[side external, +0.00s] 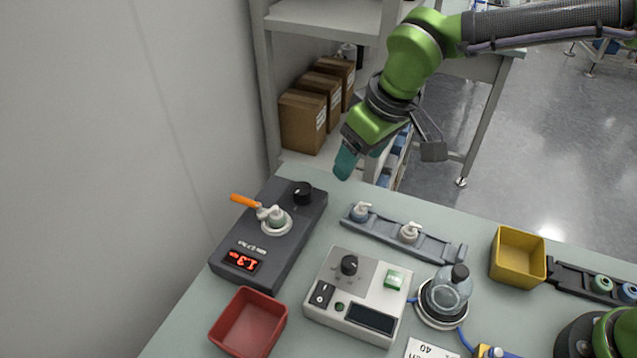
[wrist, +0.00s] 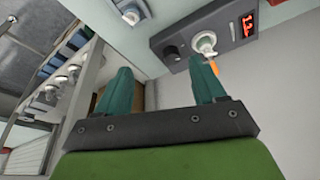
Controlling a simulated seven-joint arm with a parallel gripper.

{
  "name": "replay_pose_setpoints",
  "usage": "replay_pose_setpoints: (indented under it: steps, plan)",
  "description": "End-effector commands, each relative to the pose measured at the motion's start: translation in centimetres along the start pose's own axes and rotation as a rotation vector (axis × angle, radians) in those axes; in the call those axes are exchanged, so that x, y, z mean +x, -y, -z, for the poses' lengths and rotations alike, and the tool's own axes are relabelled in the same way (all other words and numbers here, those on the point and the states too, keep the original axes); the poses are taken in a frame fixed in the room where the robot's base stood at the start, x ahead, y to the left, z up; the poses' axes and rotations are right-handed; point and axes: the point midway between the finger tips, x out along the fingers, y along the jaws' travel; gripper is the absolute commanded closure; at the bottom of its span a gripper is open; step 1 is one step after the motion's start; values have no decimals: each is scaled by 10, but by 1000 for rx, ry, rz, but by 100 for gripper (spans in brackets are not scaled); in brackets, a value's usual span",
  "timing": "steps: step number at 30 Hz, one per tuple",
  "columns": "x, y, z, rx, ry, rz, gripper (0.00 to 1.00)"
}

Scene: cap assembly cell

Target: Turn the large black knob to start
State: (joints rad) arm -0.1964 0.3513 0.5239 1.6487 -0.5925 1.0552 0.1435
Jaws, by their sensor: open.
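A black knob (side external: 302,193) sits at the far end of a dark grey box (side external: 248,237) with a red digital display. This knob also shows in the wrist view (wrist: 172,52), just ahead of my fingertips and between them in the picture. A second black knob (side external: 349,264) is on the white control box (side external: 340,312); it looks slightly smaller. My gripper (side external: 352,163) has teal fingers, which also show spread apart and empty in the wrist view (wrist: 162,70). It is in the air above the table's far edge, to the right of the dark box and touching nothing.
An orange-handled part (side external: 245,201) with a white cap stands on the dark box beside the knob. A dark rail (side external: 385,228) with caps lies to the right. A red tray (side external: 248,322), a yellow bin (side external: 518,257) and a clear domed fixture (side external: 446,295) stand around. Shelves with cartons (side external: 302,120) are behind.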

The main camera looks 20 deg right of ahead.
Motion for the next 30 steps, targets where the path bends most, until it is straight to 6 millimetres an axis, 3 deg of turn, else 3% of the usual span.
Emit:
replay_pose_setpoints:
  steps: [18, 30]
  plan:
    - [-49, -78, -84, 227, -24, -44, 31]
    - [-64, -98, -111, 324, -54, -39, 31]
